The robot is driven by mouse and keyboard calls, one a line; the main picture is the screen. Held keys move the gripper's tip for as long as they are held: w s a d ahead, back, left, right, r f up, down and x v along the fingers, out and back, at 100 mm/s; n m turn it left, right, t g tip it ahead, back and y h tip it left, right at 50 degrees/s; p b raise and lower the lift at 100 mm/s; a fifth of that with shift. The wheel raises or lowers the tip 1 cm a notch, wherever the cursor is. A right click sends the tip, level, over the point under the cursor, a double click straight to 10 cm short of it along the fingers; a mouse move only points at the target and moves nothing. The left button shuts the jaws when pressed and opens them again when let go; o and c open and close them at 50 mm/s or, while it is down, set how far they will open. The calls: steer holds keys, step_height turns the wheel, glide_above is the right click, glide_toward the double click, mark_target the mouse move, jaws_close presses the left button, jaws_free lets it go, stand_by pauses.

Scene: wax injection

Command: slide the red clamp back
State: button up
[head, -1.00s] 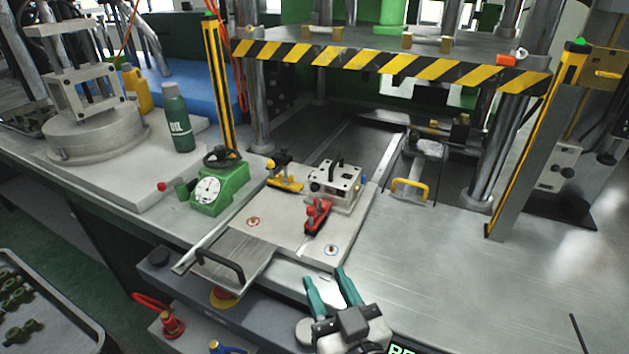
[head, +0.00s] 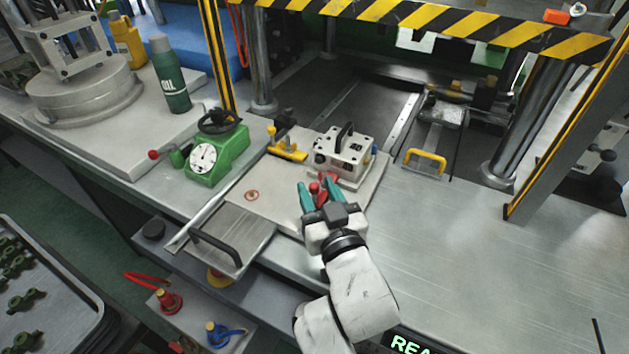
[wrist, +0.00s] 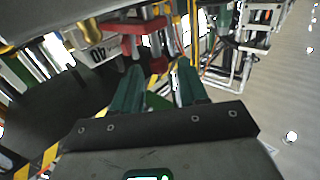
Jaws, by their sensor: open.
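The red clamp (head: 314,188) sits on the pale sliding plate (head: 270,207), at the near side of the white-grey mould block (head: 342,157). In the head view it is partly hidden by my gripper (head: 319,186). The teal fingers are apart, one on each side of the clamp in that view; I cannot tell whether they touch it. In the wrist view the red clamp (wrist: 130,27) is ahead of the fingertips (wrist: 157,66), a little to the left, and nothing is visibly held.
A yellow clamp (head: 287,151) stands left of the block. A green dial gauge (head: 217,157) is further left. Striped press bars (head: 430,18) and posts stand behind. A yellow handle (head: 427,160) lies to the right. The metal table front right is clear.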

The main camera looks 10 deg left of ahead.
steer(key=shift+x, duration=1.15)
steer(key=shift+c, duration=0.3)
jaws_close()
